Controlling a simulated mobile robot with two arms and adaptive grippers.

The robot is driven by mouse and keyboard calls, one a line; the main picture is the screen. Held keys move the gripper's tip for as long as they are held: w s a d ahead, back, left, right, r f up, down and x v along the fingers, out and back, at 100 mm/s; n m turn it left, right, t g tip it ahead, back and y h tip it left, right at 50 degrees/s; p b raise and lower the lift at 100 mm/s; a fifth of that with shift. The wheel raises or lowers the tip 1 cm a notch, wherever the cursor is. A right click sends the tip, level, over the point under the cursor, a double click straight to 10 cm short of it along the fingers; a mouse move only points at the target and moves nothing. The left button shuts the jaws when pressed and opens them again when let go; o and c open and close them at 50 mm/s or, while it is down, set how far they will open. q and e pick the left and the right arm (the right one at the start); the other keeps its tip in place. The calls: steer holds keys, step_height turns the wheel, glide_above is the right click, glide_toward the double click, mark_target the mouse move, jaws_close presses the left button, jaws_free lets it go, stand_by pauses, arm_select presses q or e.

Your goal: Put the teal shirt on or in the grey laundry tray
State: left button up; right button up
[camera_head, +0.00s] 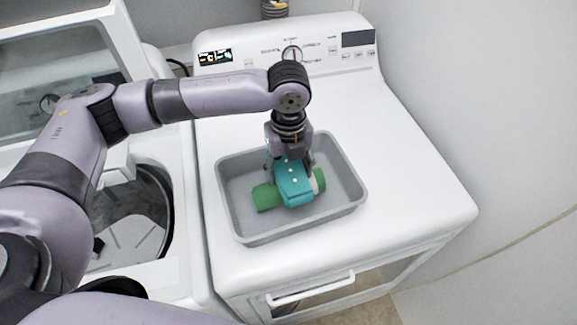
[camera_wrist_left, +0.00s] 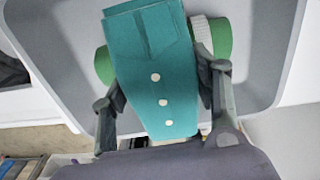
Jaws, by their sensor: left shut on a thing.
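The teal shirt (camera_head: 294,186) is a folded piece with white buttons. It is between the fingers of my left gripper (camera_head: 289,172), over the grey laundry tray (camera_head: 353,191) on the white dryer top. In the left wrist view the shirt (camera_wrist_left: 155,75) fills the middle, with a finger of my left gripper (camera_wrist_left: 165,100) on each side, shut on it. A green rolled cloth (camera_head: 265,197) shows below and beside the shirt inside the tray. I cannot tell whether the shirt touches it. My right gripper is not in view.
The dryer top (camera_head: 410,170) right of the tray is clear. An open washer drum (camera_head: 130,220) lies to the left. The control panel (camera_head: 285,50) rises at the back.

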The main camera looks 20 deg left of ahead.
mark_target(289, 165)
arm_select(q)
steer(key=shift+f, duration=0.25)
steer(key=shift+f, duration=0.15)
steer(key=o, duration=1.3)
steer(key=shift+o, duration=0.2)
step_height(289, 165, up, 12)
steer(key=b, duration=0.2)
steer(key=shift+f+b, duration=0.1)
steer(key=shift+b, duration=0.3)
steer(key=shift+r, duration=0.65)
